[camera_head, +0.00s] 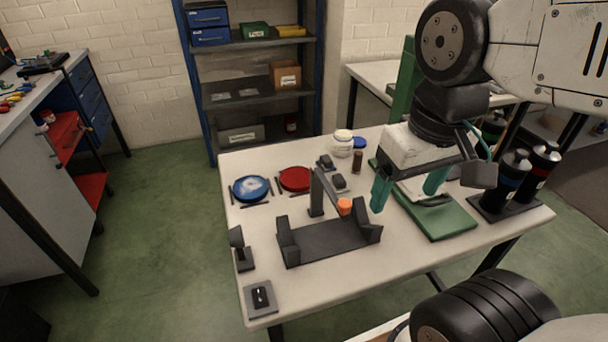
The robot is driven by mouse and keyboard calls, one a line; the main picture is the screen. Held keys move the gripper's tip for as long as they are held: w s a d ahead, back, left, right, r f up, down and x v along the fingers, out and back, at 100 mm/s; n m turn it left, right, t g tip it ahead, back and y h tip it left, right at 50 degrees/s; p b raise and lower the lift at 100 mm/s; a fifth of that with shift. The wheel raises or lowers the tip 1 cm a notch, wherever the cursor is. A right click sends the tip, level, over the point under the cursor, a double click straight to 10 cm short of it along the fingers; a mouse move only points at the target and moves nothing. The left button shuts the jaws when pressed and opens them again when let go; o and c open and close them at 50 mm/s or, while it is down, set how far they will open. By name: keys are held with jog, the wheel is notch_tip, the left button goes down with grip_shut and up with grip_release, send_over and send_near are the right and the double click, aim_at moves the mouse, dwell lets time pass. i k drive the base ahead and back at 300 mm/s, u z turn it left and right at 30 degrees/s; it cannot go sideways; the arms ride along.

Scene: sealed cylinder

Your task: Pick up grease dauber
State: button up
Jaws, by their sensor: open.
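My gripper (409,187) has teal fingertips and hangs open over the green mat (448,222) at the right of the table. A pale flat item lies on the mat between and behind the fingers, partly hidden by them. I cannot tell for sure which thing is the grease dauber. A small dark brown upright piece (357,161) stands left of my gripper, beside a jar with pale contents (342,144), and may be it. A blue round lid (359,143) lies behind that piece. No object is visibly held.
A black cradle (328,240) with an upright post and an orange knob (344,206) stands left of my gripper. Blue (250,188) and red (296,179) round dishes lie farther left. Dark bottles (507,181) stand at the right.

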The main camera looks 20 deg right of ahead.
aim_at(358, 156)
jog(key=k, duration=1.2)
jog(key=z, duration=0.65)
jog(key=i, duration=1.5)
jog(key=u, duration=0.55)
